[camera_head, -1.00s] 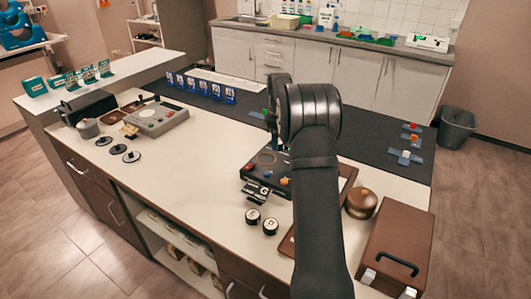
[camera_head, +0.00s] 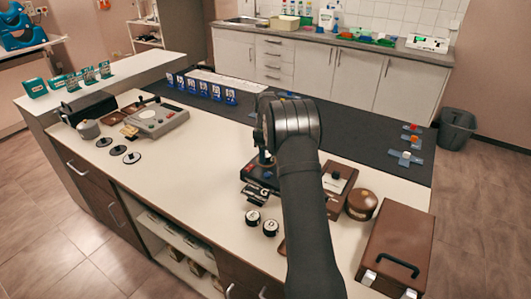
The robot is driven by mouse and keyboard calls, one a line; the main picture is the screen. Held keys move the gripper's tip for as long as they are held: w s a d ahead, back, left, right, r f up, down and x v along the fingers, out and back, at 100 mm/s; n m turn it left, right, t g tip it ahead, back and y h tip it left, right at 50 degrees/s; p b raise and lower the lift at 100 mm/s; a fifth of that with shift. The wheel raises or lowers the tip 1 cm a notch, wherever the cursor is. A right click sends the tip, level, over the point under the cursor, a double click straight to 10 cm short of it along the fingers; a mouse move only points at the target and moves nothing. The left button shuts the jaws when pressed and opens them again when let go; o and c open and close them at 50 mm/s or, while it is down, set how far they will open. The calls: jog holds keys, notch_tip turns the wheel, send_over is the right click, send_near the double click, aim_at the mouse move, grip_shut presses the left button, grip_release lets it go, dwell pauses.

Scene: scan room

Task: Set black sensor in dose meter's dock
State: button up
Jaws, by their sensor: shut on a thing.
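The black dose meter (camera_head: 257,184) lies on the white counter, with coloured knobs near its front; my arm covers much of its right side. My gripper (camera_head: 264,155) points down over the meter's far part, largely hidden by my wrist. It is shut on a small dark thing, apparently the black sensor (camera_head: 263,163), of which only a little shows. The dock is covered by my gripper and arm, so I cannot tell whether the sensor touches it.
Two round black pieces with white tops (camera_head: 253,217) stand in front of the meter. A brown box (camera_head: 339,178), round brown pot (camera_head: 361,204) and brown case (camera_head: 396,246) stand right. Black discs (camera_head: 118,150) and a grey device (camera_head: 156,120) lie left. The counter between is clear.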

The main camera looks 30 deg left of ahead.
jog(key=o, duration=1)
jog(key=shift+f, duration=0.1)
jog(key=shift+o, duration=0.2)
notch_tip(320, 180, up, 12)
jog(key=shift+r, duration=0.2)
jog(key=shift+f, duration=0.1)
notch_tip(320, 180, down, 12)
jog(key=shift+f, duration=0.25)
jog(key=shift+r, duration=2.25)
